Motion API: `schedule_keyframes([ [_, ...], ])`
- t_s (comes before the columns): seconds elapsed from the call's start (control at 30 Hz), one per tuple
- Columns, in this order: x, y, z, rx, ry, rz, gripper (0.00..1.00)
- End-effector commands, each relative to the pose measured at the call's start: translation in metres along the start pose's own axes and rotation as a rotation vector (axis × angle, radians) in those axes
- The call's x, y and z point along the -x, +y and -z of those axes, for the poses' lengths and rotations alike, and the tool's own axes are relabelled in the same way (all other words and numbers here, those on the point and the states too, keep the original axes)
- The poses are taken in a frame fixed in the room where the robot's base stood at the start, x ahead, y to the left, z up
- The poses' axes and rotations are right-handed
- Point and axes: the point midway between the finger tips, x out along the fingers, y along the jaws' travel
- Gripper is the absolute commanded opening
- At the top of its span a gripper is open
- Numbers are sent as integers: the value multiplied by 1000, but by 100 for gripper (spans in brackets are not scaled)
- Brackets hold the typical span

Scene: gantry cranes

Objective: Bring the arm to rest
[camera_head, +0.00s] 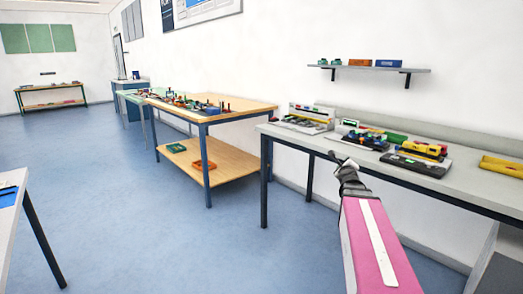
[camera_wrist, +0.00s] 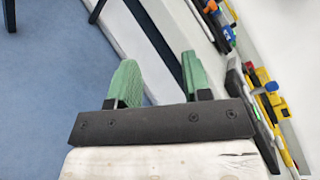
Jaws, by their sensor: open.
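My gripper (camera_head: 345,160) is at the end of my pink arm, in front of the grey bench at the right in the head view. In the wrist view my gripper (camera_wrist: 158,80) shows two green fingers standing apart, with nothing between them. Past the fingers are the blue floor, a white strip and the bench edge. The fingers appear apart from the items on the bench, though the exact gap is hard to tell.
The grey bench (camera_head: 310,138) carries a yellow vehicle model (camera_head: 424,149), dark trays and yellow parts (camera_head: 502,168). A wooden two-tier table (camera_head: 235,105) stands further back. A wall shelf (camera_head: 370,68) hangs above. Blue floor (camera_head: 150,235) is clear at centre left.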

Motion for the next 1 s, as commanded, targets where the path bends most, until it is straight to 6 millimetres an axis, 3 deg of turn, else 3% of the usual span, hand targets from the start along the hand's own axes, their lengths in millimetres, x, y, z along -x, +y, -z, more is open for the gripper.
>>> schedule_keyframes([
  [0.03, 8, 32, -8, 136, -42, -93, 45],
  [0.1, 19, 76, -17, 341, -111, -227, 45],
  [0.27, 60, 172, -20, 797, -289, -531, 45],
  [0.4, 113, 245, -3, 1182, -481, -814, 45],
  [0.5, 157, 285, 19, 1435, -637, -1027, 45],
  [0.6, 197, 308, 41, 1635, -786, -1221, 45],
  [0.73, 233, 320, 64, 1795, -934, -1412, 45],
  [0.87, 250, 322, 75, 1862, -1008, -1510, 45],
  [1.0, 252, 322, 77, 1877, -1025, -1531, 45],
])
